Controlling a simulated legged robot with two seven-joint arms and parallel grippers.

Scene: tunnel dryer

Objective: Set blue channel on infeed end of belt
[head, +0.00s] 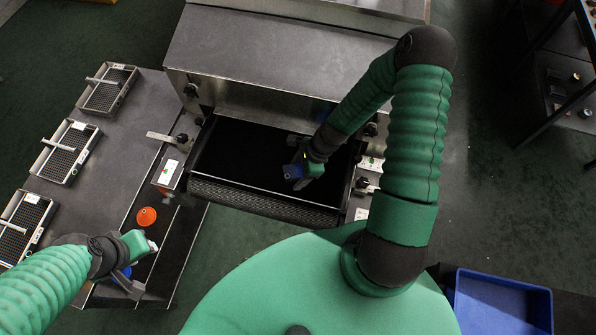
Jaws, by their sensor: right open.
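My left gripper (147,247) is at the lower left, over the edge of the side table (120,175) and away from the belt. I cannot make out its jaws.
An orange cup-like piece (146,216) sits just above my left gripper, and a blue piece (125,272) shows partly behind it. Several metal mesh trays (66,151) line the side table. A blue bin (500,302) stands at the lower right. A dark rack (560,85) is at the right.

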